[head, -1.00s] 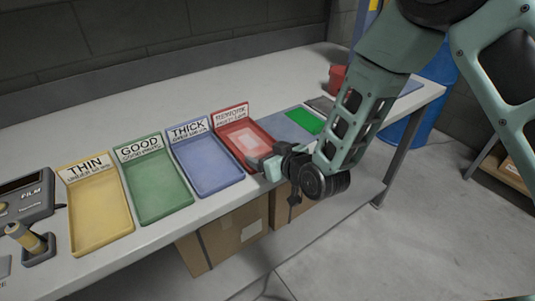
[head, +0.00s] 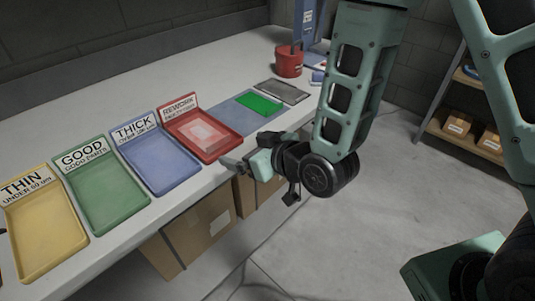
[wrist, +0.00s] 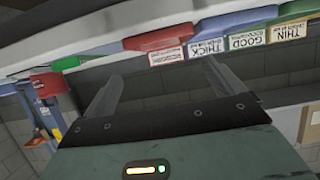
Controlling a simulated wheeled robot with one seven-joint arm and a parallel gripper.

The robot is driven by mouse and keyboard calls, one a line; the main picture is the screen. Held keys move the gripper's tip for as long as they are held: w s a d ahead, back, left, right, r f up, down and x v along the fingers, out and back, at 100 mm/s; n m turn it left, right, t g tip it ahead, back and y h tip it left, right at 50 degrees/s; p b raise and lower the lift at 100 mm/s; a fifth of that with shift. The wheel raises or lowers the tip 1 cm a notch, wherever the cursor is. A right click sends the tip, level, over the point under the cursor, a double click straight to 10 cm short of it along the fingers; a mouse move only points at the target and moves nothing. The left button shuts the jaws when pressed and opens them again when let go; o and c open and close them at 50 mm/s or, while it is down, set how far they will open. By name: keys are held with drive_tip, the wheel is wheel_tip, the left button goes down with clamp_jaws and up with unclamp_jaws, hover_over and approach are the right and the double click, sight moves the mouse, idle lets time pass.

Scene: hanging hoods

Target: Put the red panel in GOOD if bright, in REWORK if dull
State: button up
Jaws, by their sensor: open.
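A pale pinkish-red panel (head: 206,134) lies flat in the red REWORK tray (head: 176,125); I cannot tell whether its finish is bright or dull. The green GOOD tray (head: 103,213) stands further left and looks empty. Both trays also show upside down in the wrist view, REWORK (wrist: 160,38) and GOOD (wrist: 236,20). My gripper (head: 234,164) is at the table's front edge, just right of and in front of the REWORK tray. In the wrist view its fingers (wrist: 165,88) are apart with nothing between them.
A blue THICK tray (head: 165,167) and a yellow THIN tray (head: 50,240) share the row. A green panel (head: 258,103) lies on a blue-grey mat (head: 237,119). A dark grey plate (head: 282,92) and a red container (head: 289,61) are beyond. Cardboard boxes (head: 195,235) sit under the table.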

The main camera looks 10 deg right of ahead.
drive_tip(key=p, duration=0.1)
drive_tip(key=r+p, duration=0.1)
drive_tip(key=p, duration=0.1)
drive_tip(key=shift+s+d, duration=0.2)
drive_tip(key=shift+s, duration=0.05)
drive_tip(key=shift+s+d+r+p, duration=0.1)
drive_tip(key=shift+p, duration=1.15)
drive_tip(key=shift+f+p+v, duration=0.2)
drive_tip(key=shift+p+v, duration=1.05)
drive_tip(key=shift+p, duration=0.95)
drive_tip(key=shift+f+p+v, duration=0.15)
drive_tip(key=shift+p+v, duration=1.15)
drive_tip(key=shift+p, duration=0.85)
drive_tip(key=shift+s, duration=0.1)
